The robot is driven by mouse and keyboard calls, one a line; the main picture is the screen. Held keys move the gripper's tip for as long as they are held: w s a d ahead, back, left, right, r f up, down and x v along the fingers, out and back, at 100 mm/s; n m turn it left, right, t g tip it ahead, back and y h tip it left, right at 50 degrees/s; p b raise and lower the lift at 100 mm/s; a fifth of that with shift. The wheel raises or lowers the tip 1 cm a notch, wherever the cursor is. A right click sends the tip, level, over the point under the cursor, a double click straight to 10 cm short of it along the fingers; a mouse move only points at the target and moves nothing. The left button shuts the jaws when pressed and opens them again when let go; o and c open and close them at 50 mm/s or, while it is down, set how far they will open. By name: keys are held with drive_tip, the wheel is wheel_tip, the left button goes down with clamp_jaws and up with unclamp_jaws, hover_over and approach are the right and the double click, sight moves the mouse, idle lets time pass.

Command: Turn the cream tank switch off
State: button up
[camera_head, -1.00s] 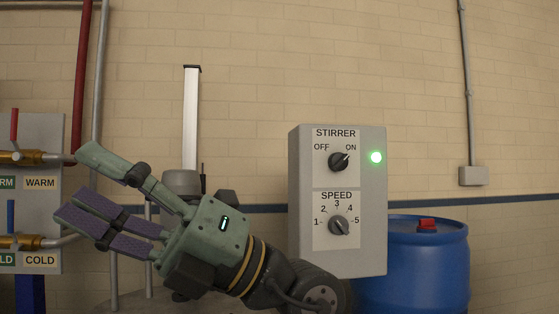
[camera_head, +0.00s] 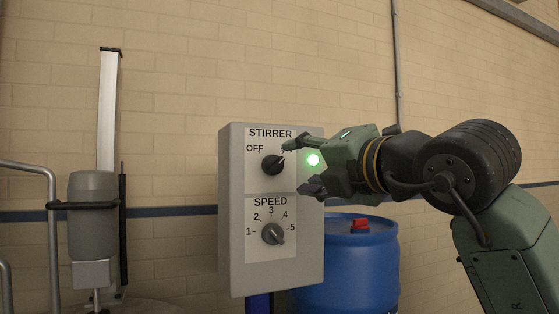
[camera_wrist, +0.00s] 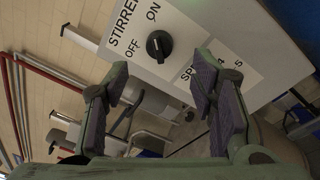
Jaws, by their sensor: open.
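A grey control box (camera_head: 232,200) carries a black STIRRER knob (camera_head: 273,164) with OFF at its upper left. The ON label is mostly hidden behind my finger in the head view but shows in the wrist view. My gripper (camera_head: 302,167) is open and empty, in front of the box and just right of the knob in the picture. In the wrist view the knob (camera_wrist: 159,45) appears between and beyond the fingertips (camera_wrist: 163,75); no contact is visible.
A SPEED knob (camera_head: 273,234) sits below on the same box. A blue drum (camera_head: 362,270) with a red cap stands behind at right. A grey stirrer motor (camera_head: 92,210) on a silver post (camera_head: 108,110) and metal pipes (camera_head: 48,200) are at left.

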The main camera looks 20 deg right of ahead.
sight(279, 166)
drive_tip(key=w, duration=0.2)
drive_tip(key=w+p, duration=0.1)
drive_tip(key=w, duration=0.1)
drive_tip(key=w+a+p, duration=0.1)
drive_tip(key=w, duration=0.1)
drive_tip(key=shift+w+r, duration=0.1)
drive_tip(key=shift+w+a, duration=0.15)
drive_tip(key=shift+w, duration=0.65)
drive_tip(key=shift+c, duration=0.2)
drive_tip(key=c, duration=1.1)
